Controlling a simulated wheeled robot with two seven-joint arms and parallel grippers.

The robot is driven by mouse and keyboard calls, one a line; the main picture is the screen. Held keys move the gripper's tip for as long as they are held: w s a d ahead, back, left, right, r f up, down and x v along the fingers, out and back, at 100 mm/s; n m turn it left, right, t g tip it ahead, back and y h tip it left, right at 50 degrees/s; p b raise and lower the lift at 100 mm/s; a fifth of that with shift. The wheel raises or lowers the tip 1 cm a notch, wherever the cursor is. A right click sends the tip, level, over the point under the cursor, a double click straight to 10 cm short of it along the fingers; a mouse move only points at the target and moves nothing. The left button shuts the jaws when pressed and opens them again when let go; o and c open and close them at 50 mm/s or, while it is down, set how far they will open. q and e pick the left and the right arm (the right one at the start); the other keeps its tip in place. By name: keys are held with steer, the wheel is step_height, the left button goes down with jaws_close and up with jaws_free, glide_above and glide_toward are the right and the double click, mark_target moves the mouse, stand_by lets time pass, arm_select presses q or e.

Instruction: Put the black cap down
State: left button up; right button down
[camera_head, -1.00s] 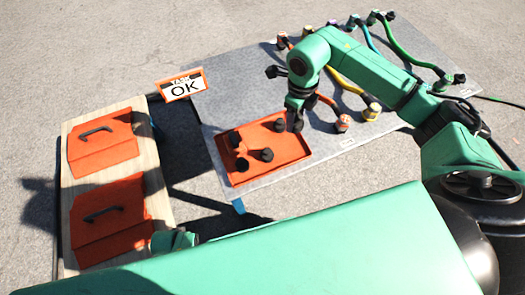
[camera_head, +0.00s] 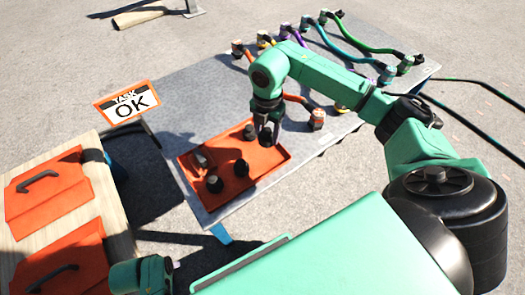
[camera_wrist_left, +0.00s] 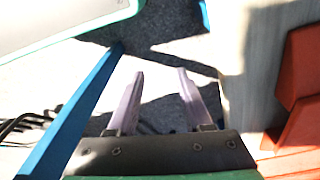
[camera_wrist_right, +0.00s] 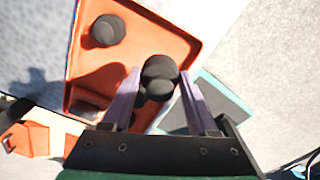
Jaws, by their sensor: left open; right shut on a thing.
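The orange tray (camera_head: 268,165) lies on the grey table with several black caps on it, among them one near the front left (camera_head: 214,184) and one near the middle (camera_head: 241,167). Another dark cap (camera_head: 249,131) stands near the back edge. My right gripper (camera_head: 268,140) hangs over the tray's right part. In the right wrist view it is shut on a black cap (camera_wrist_right: 159,72), with another cap (camera_wrist_right: 105,30) to the left. Whether the held cap touches the tray is unclear. My left gripper (camera_wrist_left: 160,72) is open and empty, away from the tray.
Several coloured cables with connectors (camera_head: 316,119) lie behind and right of the tray. A "TASK OK" sign (camera_head: 127,102) stands at the table's left. A wooden bench (camera_head: 101,190) with orange handled panels (camera_head: 48,188) is at the far left.

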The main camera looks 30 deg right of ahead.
mark_target(267, 130)
step_height(267, 130, down, 8)
steer(key=shift+f+b, duration=0.15)
steer(key=shift+b, duration=0.55)
arm_select(q)
steer(key=r, duration=0.4)
steer(key=shift+w+d+r, duration=0.15)
steer(key=shift+w+d, duration=0.1)
steer(key=shift+d, duration=0.05)
steer(key=shift+r, duration=0.1)
arm_select(e)
steer(key=shift+f, duration=0.1)
steer(key=shift+c, duration=0.8)
jaws_free()
arm_select(q)
steer(key=shift+r, duration=0.1)
arm_select(e)
steer(key=shift+r, duration=0.35)
step_height(267, 130, up, 12)
steer(key=p, duration=0.2)
steer(key=shift+f+p, duration=0.15)
steer(key=shift+p, duration=0.2)
arm_select(q)
step_height(267, 130, down, 7)
steer(key=s+a, duration=0.1)
steer(key=shift+r, duration=0.2)
